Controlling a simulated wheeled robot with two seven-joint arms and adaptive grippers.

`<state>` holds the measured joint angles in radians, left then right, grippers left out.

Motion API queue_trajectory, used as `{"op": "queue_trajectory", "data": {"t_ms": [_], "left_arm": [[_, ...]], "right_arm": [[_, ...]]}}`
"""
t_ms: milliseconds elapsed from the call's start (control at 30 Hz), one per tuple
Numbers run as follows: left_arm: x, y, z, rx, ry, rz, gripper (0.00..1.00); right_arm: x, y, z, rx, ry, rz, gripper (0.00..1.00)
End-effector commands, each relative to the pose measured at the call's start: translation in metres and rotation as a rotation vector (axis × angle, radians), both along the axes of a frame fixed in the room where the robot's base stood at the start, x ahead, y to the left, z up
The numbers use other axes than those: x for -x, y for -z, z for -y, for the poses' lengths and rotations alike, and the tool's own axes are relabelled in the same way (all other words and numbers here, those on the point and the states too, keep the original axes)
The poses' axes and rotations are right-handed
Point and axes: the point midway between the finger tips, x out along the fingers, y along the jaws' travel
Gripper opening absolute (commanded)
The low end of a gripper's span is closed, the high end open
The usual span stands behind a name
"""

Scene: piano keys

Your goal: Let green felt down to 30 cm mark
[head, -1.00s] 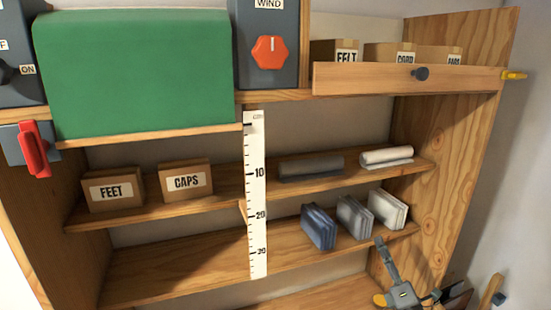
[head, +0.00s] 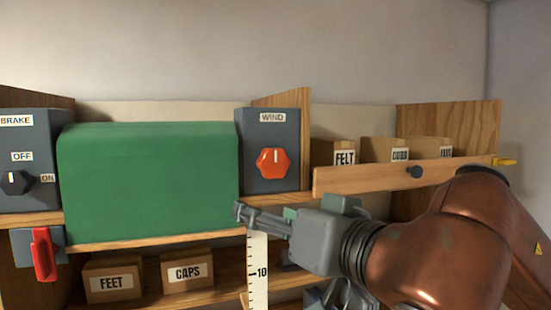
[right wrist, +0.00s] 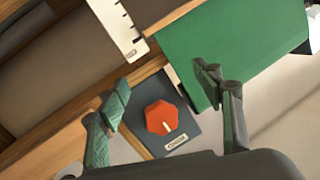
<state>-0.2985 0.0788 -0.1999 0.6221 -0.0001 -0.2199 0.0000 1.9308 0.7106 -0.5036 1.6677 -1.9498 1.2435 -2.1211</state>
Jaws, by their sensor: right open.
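The green felt (head: 150,185) is a large rounded bulk on the upper shelf, its lower edge at the shelf front. A grey box labelled WIND (head: 272,120) with a red knob (head: 273,163) stands at its right. The white ruler (head: 258,272) hangs below; only its 10 mark reads now, and the 30 mark is out of view. My right gripper (head: 262,214) is open and empty just below the WIND box, over the ruler's top. In the right wrist view the red knob (right wrist: 161,117) lies between and beyond the open fingers (right wrist: 165,95). My left gripper is not seen.
A BRAKE box (head: 22,135) with a black knob (head: 15,183) marked OFF and ON stands at left, above a red lever (head: 43,254). A wooden drawer front (head: 370,177) with felt and cord boxes is at right, partly behind my arm. FEET (head: 112,280) and CAPS (head: 187,271) boxes sit below.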

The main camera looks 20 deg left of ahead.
Motion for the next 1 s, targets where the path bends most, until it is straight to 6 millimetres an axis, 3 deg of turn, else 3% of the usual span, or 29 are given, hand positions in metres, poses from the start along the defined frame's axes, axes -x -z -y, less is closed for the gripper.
{"op": "queue_trajectory", "data": {"t_ms": [33, 100, 267, 700, 1000], "left_arm": [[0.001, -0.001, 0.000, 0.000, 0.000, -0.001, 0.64], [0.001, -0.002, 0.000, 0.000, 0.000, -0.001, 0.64], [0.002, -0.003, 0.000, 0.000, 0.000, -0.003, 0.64], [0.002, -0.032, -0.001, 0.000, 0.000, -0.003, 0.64], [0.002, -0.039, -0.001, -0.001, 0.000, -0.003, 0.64]], "right_arm": [[0.005, -0.022, 0.009, 0.043, 0.058, 0.082, 0.60], [0.009, -0.042, 0.021, 0.094, 0.128, 0.165, 0.60], [0.013, -0.067, 0.038, 0.152, 0.220, 0.255, 0.60], [-0.034, -0.072, 0.008, 0.159, 0.229, 0.264, 0.60], [-0.050, -0.070, -0.003, 0.158, 0.230, 0.264, 0.60]]}}
